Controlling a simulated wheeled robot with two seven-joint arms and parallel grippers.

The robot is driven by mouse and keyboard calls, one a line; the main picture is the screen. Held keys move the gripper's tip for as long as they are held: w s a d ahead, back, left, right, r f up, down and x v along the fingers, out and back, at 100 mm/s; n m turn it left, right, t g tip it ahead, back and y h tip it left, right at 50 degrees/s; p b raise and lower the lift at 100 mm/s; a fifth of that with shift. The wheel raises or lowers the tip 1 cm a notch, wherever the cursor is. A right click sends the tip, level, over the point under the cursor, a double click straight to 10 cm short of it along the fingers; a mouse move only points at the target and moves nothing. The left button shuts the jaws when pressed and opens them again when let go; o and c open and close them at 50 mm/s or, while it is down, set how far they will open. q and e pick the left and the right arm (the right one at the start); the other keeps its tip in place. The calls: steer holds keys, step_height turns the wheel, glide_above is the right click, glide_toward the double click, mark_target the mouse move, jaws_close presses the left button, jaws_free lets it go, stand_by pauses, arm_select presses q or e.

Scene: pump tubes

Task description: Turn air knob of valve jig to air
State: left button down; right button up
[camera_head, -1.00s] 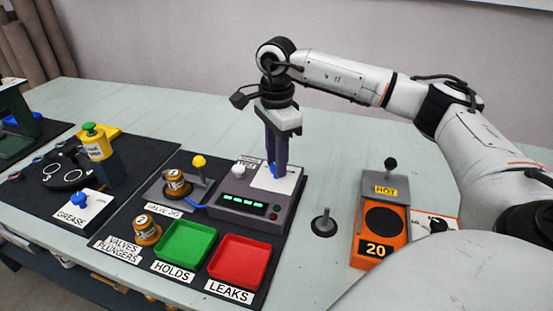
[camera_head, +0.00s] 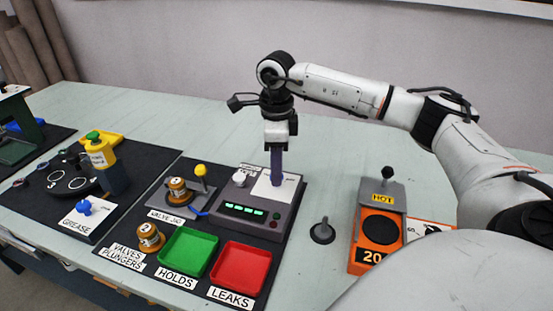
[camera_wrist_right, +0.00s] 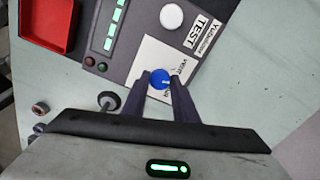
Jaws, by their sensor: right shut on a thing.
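The blue air knob (camera_wrist_right: 159,79) stands on a white plate (camera_wrist_right: 143,62) with small lettering. The plate is on the grey box (camera_head: 285,208) with green lights, joined by a blue tube to the jig labelled as valve jig (camera_head: 166,198). My right gripper (camera_head: 277,181) points straight down on the plate; in the right wrist view (camera_wrist_right: 160,84) its two dark fingers are on either side of the blue knob and shut on it. In the head view the fingers hide the knob. The knob's pointer direction is not clear. My left gripper is not in view.
A white round knob (camera_head: 240,179) and a TEST label are beside the plate. A yellow-ball lever (camera_head: 200,171) stands left of the box. Green (camera_head: 187,232) and red (camera_head: 268,249) trays lie in front. A short grey post (camera_head: 322,231) and an orange hot unit (camera_head: 380,227) stand to the right.

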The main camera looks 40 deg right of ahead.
steer(key=shift+r+m, duration=0.15)
steer(key=shift+m, duration=0.35)
steer(key=m+p, duration=0.1)
steer(key=m, duration=0.1)
steer(key=shift+m, duration=0.4)
steer(key=m+p, duration=0.1)
steer(key=m, duration=0.1)
steer(key=shift+m, duration=0.4)
steer(key=m+p, duration=0.1)
steer(key=m, duration=0.1)
steer(key=shift+m, duration=0.3)
steer(key=shift+m+p, duration=0.6)
steer(key=shift+m, duration=0.6)
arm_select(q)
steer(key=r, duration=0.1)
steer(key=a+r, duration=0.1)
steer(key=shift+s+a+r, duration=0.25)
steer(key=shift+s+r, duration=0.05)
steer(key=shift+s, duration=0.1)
arm_select(e)
steer(key=shift+m, duration=0.4)
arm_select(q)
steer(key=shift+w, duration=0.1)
arm_select(e)
steer(key=shift+w, duration=0.1)
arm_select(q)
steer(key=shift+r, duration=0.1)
arm_select(e)
steer(key=o, duration=1.1)
steer(key=shift+c, duration=0.2)
